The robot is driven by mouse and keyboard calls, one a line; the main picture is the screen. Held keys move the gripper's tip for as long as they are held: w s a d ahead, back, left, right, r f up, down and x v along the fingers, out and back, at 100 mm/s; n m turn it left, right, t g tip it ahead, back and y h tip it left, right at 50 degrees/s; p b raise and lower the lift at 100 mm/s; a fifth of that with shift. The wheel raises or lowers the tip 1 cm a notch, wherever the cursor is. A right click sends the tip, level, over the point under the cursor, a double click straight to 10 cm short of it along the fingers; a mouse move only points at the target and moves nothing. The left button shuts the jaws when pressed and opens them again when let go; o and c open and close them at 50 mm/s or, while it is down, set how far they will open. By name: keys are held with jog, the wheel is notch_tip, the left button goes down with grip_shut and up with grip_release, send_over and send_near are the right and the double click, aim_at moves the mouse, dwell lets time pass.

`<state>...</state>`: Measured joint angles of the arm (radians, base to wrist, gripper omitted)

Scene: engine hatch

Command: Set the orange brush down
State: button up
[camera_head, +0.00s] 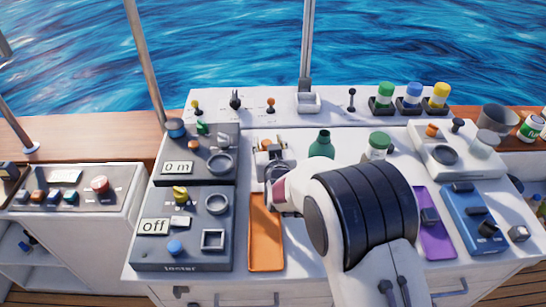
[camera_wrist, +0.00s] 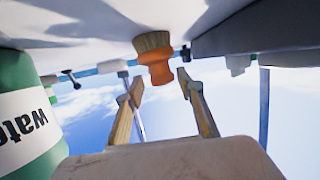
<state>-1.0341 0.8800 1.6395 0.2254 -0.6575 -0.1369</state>
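The orange brush (camera_wrist: 158,68) shows in the wrist view, with a short orange handle and tan bristles towards the white surface. My gripper (camera_wrist: 159,77) has its two fingers spread, one on each side of the handle's end. A clear gap shows on the right of the handle; the left fingertip is very near its edge, and I cannot tell if it touches. In the head view my gripper (camera_head: 272,145) is small, at the middle of the white console top (camera_head: 345,143). The brush is too small there to make out well, and its bristles' contact with the surface is unclear.
A green bottle (camera_wrist: 28,115) stands close beside my gripper, also seen in the head view (camera_head: 321,146). A dark switch panel (camera_head: 197,155) lies left. An orange tray (camera_head: 265,232) lies nearer, and a purple tray (camera_head: 438,245) is right. Several coloured jars stand at the back right.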

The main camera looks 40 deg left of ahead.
jog(key=v, duration=1.1)
jog(key=shift+r, duration=0.15)
jog(key=shift+s+d, duration=0.15)
jog(key=shift+r, duration=0.1)
dwell(0.8)
